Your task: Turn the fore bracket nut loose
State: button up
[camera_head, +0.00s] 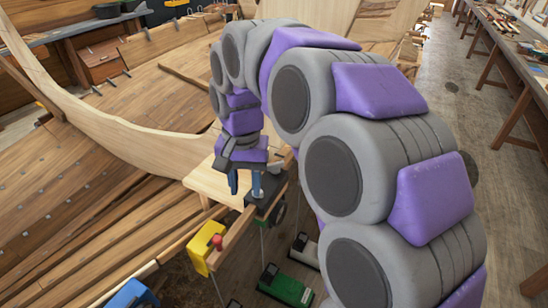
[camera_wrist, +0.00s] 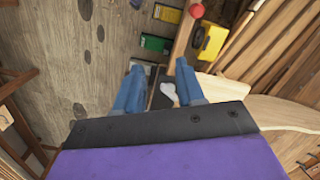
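My gripper (camera_head: 245,190) points down at the end of my purple and grey arm, its two blue fingers apart. In the wrist view, my gripper (camera_wrist: 160,68) shows a clear gap between the fingers. A dark bracket (camera_head: 266,203) sits on the plank edge under the fingers; it also shows between them in the wrist view (camera_wrist: 157,99). A small pale, metal-looking piece (camera_wrist: 169,91), perhaps the nut, lies by the right finger in that view. I cannot tell whether they touch. The nut's shape is too small to make out, and the fingers partly hide the bracket.
A yellow clamp-like block (camera_head: 203,249) with a red knob (camera_head: 217,241) is on the same edge, nearer the camera. Green boxes (camera_head: 285,285) stand below on the floor. The curved wooden hull (camera_head: 130,130) fills the left. A long workbench (camera_head: 515,50) runs along the right.

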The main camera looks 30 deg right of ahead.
jog(key=w+d+r+m+p, duration=0.25)
jog(key=w+d+m, duration=0.45)
jog(key=w, duration=0.5)
jog(key=m, duration=0.6)
send_over(275, 163)
jog(key=shift+t, duration=0.3)
notch_tip(275, 163, down, 17)
jog(key=shift+r+b, duration=0.2)
jog(key=shift+b, duration=0.9)
jog(key=shift+d, duration=0.1)
grip_shut()
